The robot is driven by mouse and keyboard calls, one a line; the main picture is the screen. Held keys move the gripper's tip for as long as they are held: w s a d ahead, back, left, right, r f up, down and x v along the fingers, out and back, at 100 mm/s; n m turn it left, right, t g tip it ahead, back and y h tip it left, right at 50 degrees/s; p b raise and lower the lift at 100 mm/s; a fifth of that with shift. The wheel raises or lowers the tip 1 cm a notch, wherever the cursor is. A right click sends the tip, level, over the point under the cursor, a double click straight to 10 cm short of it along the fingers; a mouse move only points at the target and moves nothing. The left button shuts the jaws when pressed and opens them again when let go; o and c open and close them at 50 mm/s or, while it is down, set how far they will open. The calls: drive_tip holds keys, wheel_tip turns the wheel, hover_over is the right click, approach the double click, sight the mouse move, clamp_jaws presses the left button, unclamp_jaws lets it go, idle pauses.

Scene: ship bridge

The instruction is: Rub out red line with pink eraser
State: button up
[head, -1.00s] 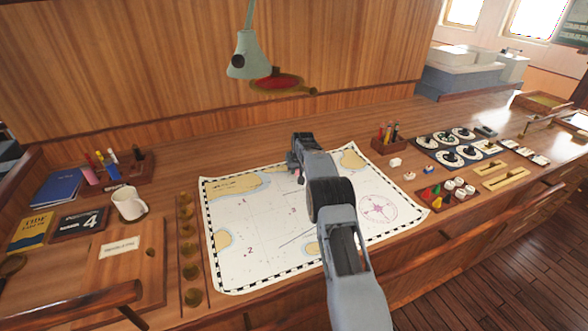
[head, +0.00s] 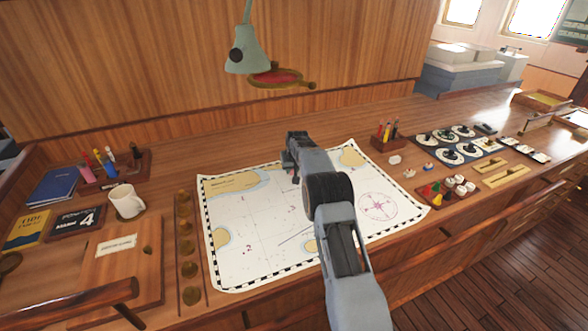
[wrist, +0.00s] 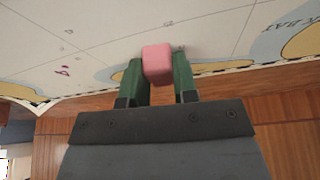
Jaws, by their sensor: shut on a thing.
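My gripper (wrist: 160,78) is shut on the pink eraser (wrist: 157,62), which sits between its two green fingers in the wrist view. The eraser's far end is against or very close to the paper chart; I cannot tell whether it touches. In the head view my gripper (head: 290,165) is over the upper middle of the chart (head: 270,225), and my arm hides part of the paper. No red line can be made out in either current view; it may be hidden by the arm or eraser. Small magenta marks (wrist: 63,70) show on the chart in the wrist view.
A white mug (head: 126,201), books and a pen tray (head: 112,170) stand left of the chart. Brass weights (head: 188,247) line its left edge. A pencil holder (head: 391,135), dials (head: 450,150) and a tray of coloured pieces (head: 445,192) are to the right. A lamp (head: 246,55) hangs above.

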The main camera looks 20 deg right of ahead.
sight(275, 179)
drive_tip(key=shift+a+f, duration=0.15)
drive_tip(key=shift+s+a+b, duration=0.15)
drive_tip(key=shift+a+b, duration=0.15)
drive_tip(key=shift+a, duration=0.35)
drive_tip(key=shift+s+a+b, duration=0.15)
drive_tip(key=shift+a+b, duration=0.1)
drive_tip(key=shift+a, duration=0.35)
drive_tip(key=shift+a, duration=0.1)
drive_tip(key=shift+s+a+b, duration=0.3)
drive_tip(key=shift+a+b, duration=0.2)
drive_tip(key=shift+a, duration=0.4)
drive_tip(key=shift+a, duration=0.15)
drive_tip(key=shift+s+a+b, duration=0.2)
drive_tip(key=shift+a+b, duration=0.05)
drive_tip(key=shift+a, duration=0.3)
drive_tip(key=shift+s+a+b, duration=0.15)
drive_tip(key=shift+a+b, duration=0.05)
drive_tip(key=shift+a, duration=0.4)
drive_tip(key=shift+a, duration=0.1)
